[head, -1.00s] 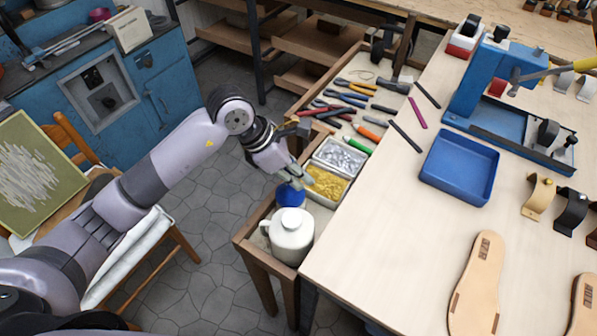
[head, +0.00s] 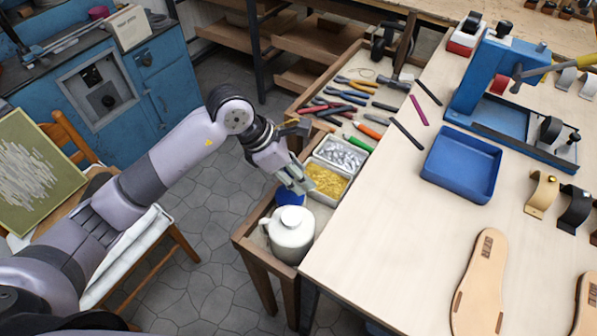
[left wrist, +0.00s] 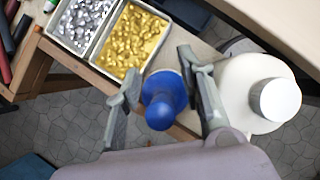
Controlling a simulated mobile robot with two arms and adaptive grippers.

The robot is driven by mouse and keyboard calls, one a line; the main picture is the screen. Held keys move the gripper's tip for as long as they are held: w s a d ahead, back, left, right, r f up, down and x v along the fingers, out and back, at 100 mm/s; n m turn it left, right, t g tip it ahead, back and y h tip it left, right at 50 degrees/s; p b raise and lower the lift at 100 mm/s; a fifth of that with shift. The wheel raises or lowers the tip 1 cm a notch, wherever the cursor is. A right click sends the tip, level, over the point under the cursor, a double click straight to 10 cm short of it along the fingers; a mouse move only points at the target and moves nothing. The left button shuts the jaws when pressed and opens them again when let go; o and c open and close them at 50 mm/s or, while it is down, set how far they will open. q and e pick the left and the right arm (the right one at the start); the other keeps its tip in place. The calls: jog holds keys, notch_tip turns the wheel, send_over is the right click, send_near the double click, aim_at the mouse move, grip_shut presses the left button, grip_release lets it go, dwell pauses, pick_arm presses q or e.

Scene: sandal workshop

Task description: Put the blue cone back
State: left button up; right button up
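The blue cone (head: 288,197) stands on the narrow wooden side bench between the white jug and the tray of gold pieces. The left wrist view looks down on the cone (left wrist: 162,98), with its rounded knob towards the camera. My left gripper (head: 293,189) is over it, pointing down and hiding part of it in the head view. In the left wrist view its fingers (left wrist: 163,88) are spread, one on each side of the cone. The cone looks upright; whether a finger touches it I cannot tell. My right gripper is not in view.
The white jug (head: 290,236) stands close beside the cone, near the right finger in the wrist view. Trays of gold (head: 325,181) and silver pieces (head: 339,155) and several hand tools lie behind. The worktable (head: 385,230) with a blue tray (head: 461,165) is to the right.

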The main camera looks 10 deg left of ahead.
pick_arm(q)
jog(key=shift+r+p, duration=1)
jog(key=shift+p, duration=0.05)
jog(key=shift+a+r+b, duration=0.4)
jog(key=shift+a+b, duration=0.05)
jog(key=shift+b, duration=0.15)
jog(key=b+v, duration=0.1)
jog(key=v, duration=0.9)
